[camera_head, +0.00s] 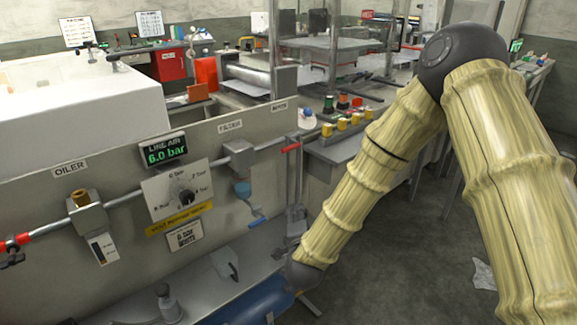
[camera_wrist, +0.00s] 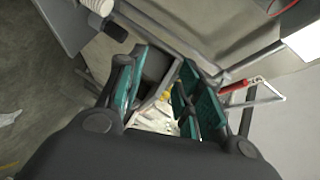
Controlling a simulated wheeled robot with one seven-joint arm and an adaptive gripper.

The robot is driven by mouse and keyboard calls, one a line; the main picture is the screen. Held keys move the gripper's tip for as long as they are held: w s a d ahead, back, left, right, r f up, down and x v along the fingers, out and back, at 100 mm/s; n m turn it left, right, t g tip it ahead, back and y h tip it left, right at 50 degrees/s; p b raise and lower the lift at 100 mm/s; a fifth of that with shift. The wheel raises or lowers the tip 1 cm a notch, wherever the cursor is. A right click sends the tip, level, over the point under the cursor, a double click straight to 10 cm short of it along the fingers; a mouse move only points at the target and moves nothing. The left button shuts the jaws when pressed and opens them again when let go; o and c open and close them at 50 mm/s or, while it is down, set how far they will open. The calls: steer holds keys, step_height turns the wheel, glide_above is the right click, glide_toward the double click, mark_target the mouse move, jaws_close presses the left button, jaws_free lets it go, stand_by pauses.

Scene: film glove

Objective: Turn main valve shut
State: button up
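The main valve's red handle (camera_head: 290,147) sits on the grey pipe at the right end of the panel, under a small label that seems to read MAIN (camera_head: 279,106). In the wrist view a red handle (camera_wrist: 240,85) shows to the right of my fingers, apart from them. My gripper (camera_wrist: 163,102) is open, its two teal-padded fingers spread with nothing held between them. In the head view my arm reaches down below the valve to a dark wrist end (camera_head: 304,274); I cannot make out the fingers there.
The pipe also carries an oiler (camera_head: 88,216), a regulator dial (camera_head: 180,195) and a filter (camera_head: 241,158). A display (camera_head: 164,150) reads 6.0 bar. A blue tank (camera_head: 250,300) lies low near my wrist. Benches with equipment stand behind; floor is open at right.

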mark_target(288, 148)
steer(key=w+a+r+m+t+h+b, duration=0.1)
steer(key=w+a+r+m+t, duration=0.15)
steer(key=r, duration=0.45)
steer(key=w+a+r+m+t+h+b, duration=0.1)
steer(key=w+r+m+t, duration=0.1)
steer(key=r+m, duration=0.35)
steer(key=w, duration=0.3)
steer(key=w+r+n, duration=0.1)
steer(key=w, duration=0.3)
steer(key=w+r+n, duration=0.1)
steer(key=w, duration=0.2)
steer(key=shift+w+d+r+g, duration=0.15)
steer(key=shift+w+d+g, duration=0.05)
steer(key=shift+d+g, duration=0.1)
jaws_close()
